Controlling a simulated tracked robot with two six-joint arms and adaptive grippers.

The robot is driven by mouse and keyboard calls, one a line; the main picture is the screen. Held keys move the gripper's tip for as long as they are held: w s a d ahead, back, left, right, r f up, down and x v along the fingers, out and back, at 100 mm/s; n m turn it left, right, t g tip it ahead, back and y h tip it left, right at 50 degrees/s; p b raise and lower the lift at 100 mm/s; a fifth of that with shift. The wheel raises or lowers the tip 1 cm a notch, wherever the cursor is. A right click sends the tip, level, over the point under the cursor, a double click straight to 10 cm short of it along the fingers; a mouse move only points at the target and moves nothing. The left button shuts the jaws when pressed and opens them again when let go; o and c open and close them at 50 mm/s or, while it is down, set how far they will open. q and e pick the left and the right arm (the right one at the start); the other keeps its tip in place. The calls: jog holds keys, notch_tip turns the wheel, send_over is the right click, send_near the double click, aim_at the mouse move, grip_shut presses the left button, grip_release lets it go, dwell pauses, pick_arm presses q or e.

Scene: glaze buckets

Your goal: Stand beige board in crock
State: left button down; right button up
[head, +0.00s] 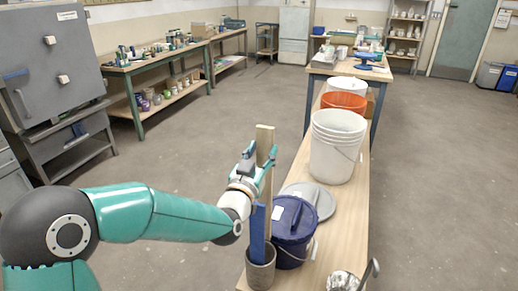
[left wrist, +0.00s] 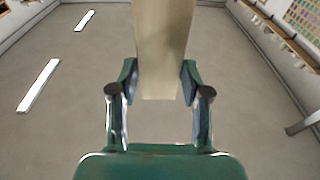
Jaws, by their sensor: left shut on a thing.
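The beige board (head: 265,145) stands nearly upright in my left gripper (head: 246,168), above the crock. The left wrist view also shows the board (left wrist: 162,45) between the two fingers (left wrist: 160,86). The grey crock (head: 260,273) stands at the near left end of the bench, below the gripper. A blue board (head: 257,238) stands in the crock and leans slightly. The beige board's lower part passes behind the blue board and my gripper, so I cannot tell where its lower end is. My right gripper is out of view.
A navy lidded bucket (head: 290,248) stands close right of the crock. A grey lid (head: 318,203) lies behind it. White buckets (head: 336,150) and an orange bucket (head: 343,101) stand farther along the bench (head: 345,215). A metal vessel (head: 342,282) is at the near edge.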

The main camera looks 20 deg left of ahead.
pick_arm(q)
jog(key=shift+f+b, duration=0.4)
jog(key=shift+f, duration=0.9)
notch_tip(320, 180, down, 4)
jog(key=b, duration=0.5)
jog(key=shift+r, duration=0.2)
jog(key=shift+f, duration=0.1)
jog(key=shift+f+b, duration=5.7)
jog(key=shift+b, duration=0.8)
jog(key=shift+c, duration=2.3)
grip_release()
jog(key=shift+c, duration=0.3)
